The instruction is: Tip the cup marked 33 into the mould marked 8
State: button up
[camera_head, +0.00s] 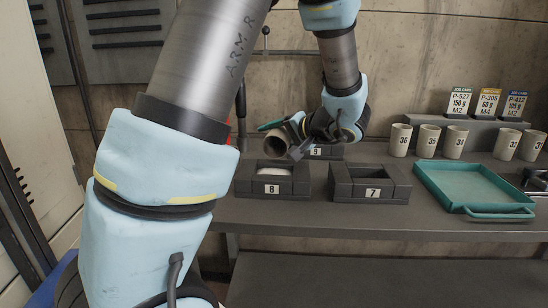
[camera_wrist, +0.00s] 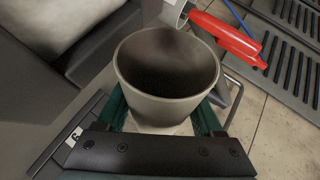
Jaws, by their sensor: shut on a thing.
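The mould marked 8 (camera_head: 272,188) is a dark block on the bench, with pale material (camera_head: 276,170) in its cavity. A grey-beige cup (camera_head: 276,144) is held tilted above this mould, its open mouth towards the head camera. My gripper (camera_head: 291,134) is shut on the cup. In the wrist view the cup (camera_wrist: 168,85) sits between the green jaws of my gripper (camera_wrist: 163,112). Its inside looks dark, with no loose contents that I can make out. No number shows on the held cup in either view.
The mould marked 7 (camera_head: 370,191) stands right of mould 8, and another mould (camera_head: 320,152) is behind, partly hidden. Several numbered cups (camera_head: 429,141), a teal tray (camera_head: 470,188) and job cards (camera_head: 487,103) are at the right. A red handle (camera_wrist: 228,38) shows in the wrist view.

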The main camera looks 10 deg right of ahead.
jog(key=shift+w+d+r+m+g+p, duration=0.15)
jog(key=shift+r+m+g+p, duration=0.35)
jog(key=shift+p, duration=2.7)
jog(key=shift+w+a+r+m+g+p, duration=0.1)
jog(key=shift+r+m+g+p, duration=0.4)
jog(key=shift+p, duration=2.7)
